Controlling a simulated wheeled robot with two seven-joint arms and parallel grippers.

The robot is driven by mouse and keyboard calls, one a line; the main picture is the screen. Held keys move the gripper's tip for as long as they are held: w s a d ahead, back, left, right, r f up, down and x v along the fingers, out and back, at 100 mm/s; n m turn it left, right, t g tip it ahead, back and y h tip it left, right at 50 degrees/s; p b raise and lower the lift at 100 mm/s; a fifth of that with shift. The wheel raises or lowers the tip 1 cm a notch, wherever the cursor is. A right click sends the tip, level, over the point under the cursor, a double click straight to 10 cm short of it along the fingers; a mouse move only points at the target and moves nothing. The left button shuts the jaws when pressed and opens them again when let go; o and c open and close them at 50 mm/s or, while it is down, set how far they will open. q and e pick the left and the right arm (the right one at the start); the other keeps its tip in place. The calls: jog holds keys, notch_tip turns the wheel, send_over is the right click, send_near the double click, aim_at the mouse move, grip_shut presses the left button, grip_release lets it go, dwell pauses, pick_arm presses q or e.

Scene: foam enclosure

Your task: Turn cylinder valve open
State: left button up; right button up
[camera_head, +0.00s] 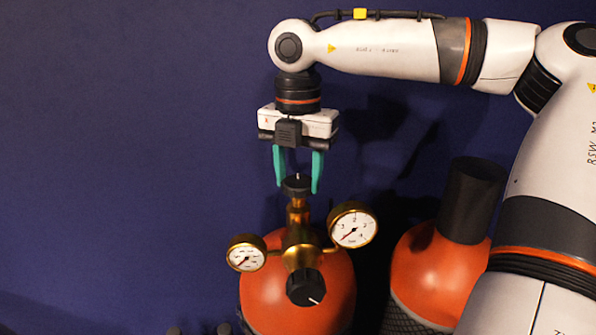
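An orange gas cylinder (265,295) stands at the bottom middle, its lower part out of frame. A brass regulator (300,240) with two round dials sits on it. On top is a black valve knob (297,185) with a white mark. My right gripper (298,189) points straight down, its two teal fingers on either side of this knob. The fingertips are at the knob's sides; whether they touch it cannot be told. A second black knob (305,287) with a white mark faces forward on the regulator. My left gripper is not in view.
A second orange cylinder (420,265) with a black cap (470,200) stands to the right, partly behind my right arm. Small dark tops show at the lower left edge. A dark blue wall (120,150) is behind. The space left of the regulator is clear.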

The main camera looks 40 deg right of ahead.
jog(key=shift+n, duration=0.3)
jog(key=shift+f+n+b, duration=0.1)
jog(key=shift+n+b, duration=0.4)
jog(key=n+b, duration=0.1)
jog(key=n, duration=0.1)
jog(key=shift+n, duration=0.3)
jog(key=n+b, duration=0.1)
jog(key=n, duration=0.9)
jog(key=shift+n, duration=0.4)
jog(key=n, duration=0.6)
jog(key=shift+p, duration=0.4)
jog(key=o, duration=1)
jog(key=shift+c, duration=0.2)
